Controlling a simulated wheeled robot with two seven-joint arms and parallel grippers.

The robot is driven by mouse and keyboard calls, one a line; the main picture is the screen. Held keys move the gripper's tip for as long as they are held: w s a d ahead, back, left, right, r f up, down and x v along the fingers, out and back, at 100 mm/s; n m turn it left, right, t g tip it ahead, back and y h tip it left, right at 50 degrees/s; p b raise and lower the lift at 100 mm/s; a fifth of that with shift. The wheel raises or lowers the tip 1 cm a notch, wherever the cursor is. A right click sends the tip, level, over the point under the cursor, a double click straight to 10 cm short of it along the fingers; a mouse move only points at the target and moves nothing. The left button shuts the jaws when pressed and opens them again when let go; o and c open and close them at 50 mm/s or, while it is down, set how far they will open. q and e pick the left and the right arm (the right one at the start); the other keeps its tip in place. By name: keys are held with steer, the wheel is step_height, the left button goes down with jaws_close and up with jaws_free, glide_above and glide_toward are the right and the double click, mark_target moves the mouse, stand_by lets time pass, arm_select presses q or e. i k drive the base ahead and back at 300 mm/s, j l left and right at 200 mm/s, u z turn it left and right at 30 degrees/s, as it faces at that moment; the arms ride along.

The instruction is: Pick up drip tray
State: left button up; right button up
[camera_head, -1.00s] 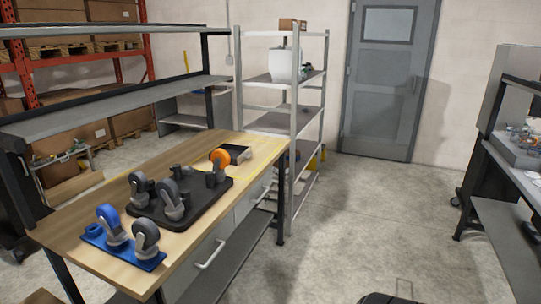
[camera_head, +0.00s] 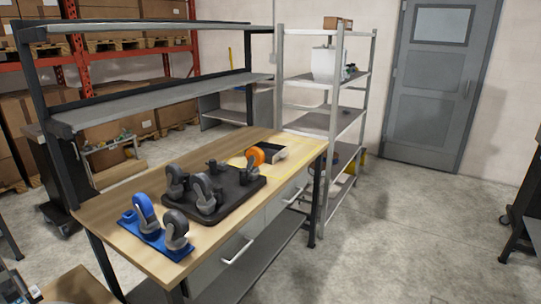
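I cannot identify a drip tray for certain. On the wooden workbench (camera_head: 120,213) is a black tray-like base (camera_head: 240,200) with several grey caster wheels (camera_head: 206,190) on it. A small open dark box (camera_head: 272,152) lies at the bench's far right end, beside an orange wheel (camera_head: 254,157). A blue plate (camera_head: 150,236) with a blue wheel (camera_head: 145,212) and a grey wheel (camera_head: 176,229) is at the near end. Neither of my grippers is in view.
A grey shelf (camera_head: 170,95) spans above the bench's back. A metal rack (camera_head: 340,120) stands behind the bench's right end. A grey door (camera_head: 428,85) is at the back right. Open concrete floor (camera_head: 400,240) lies right of the bench. Part of another surface (camera_head: 80,285) shows at bottom left.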

mark_target(273, 153)
steer(key=i+l+u, duration=0.25)
steer(key=u, duration=0.25)
steer(key=i+l+u, duration=0.2)
steer(key=u, duration=0.3)
steer(key=i+l+u, duration=0.1)
steer(key=l+u, duration=0.35)
